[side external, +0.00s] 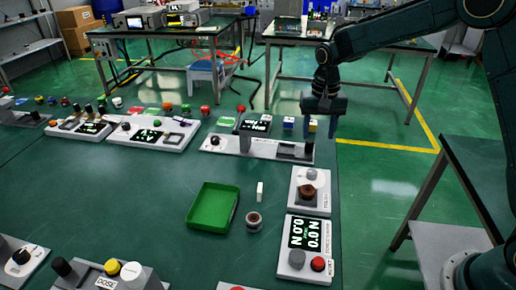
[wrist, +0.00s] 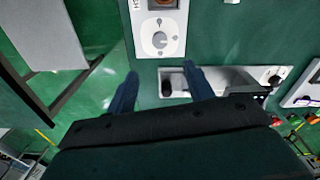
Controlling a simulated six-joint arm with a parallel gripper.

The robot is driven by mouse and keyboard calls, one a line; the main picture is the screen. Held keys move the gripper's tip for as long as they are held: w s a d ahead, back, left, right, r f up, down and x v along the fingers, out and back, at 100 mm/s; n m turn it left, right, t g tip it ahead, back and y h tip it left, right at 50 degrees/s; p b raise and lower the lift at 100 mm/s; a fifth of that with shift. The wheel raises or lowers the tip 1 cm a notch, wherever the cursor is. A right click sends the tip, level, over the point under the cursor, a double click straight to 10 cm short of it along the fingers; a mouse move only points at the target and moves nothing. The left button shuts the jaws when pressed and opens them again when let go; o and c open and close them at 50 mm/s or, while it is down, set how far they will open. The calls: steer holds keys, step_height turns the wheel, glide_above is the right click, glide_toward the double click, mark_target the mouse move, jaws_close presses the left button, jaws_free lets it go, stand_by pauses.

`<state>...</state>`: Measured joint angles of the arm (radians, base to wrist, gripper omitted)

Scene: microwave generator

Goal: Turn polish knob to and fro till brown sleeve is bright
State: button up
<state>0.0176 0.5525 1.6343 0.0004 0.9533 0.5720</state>
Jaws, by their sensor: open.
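The polish unit (side external: 325,201) is a pale box at the table's right side. Its light round polish knob (side external: 312,173) is at the far end, and it shows in the wrist view as a grey dial (wrist: 160,40). A brown sleeve (side external: 308,191) sits in the unit nearer the front; only its edge (wrist: 161,3) shows at the top of the wrist view. It looks dull brown. My gripper (side external: 321,128) is open and empty, raised beyond the unit and apart from the knob. In the wrist view its blue fingers (wrist: 160,73) point toward the knob.
A force readout box (side external: 297,262) with red and grey buttons stands in front of the unit. A green tray (side external: 205,220), a brown spool (side external: 253,227) and a white block (side external: 260,191) lie to its left. A long panel (side external: 275,150) lies behind.

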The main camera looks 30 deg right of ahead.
mark_target(312, 171)
steer(key=shift+f, duration=0.1)
step_height(312, 171, down, 14)
steer(key=shift+r, duration=0.15)
stand_by(0.9)
steer(key=shift+c, duration=0.2)
steer(key=c, duration=0.9)
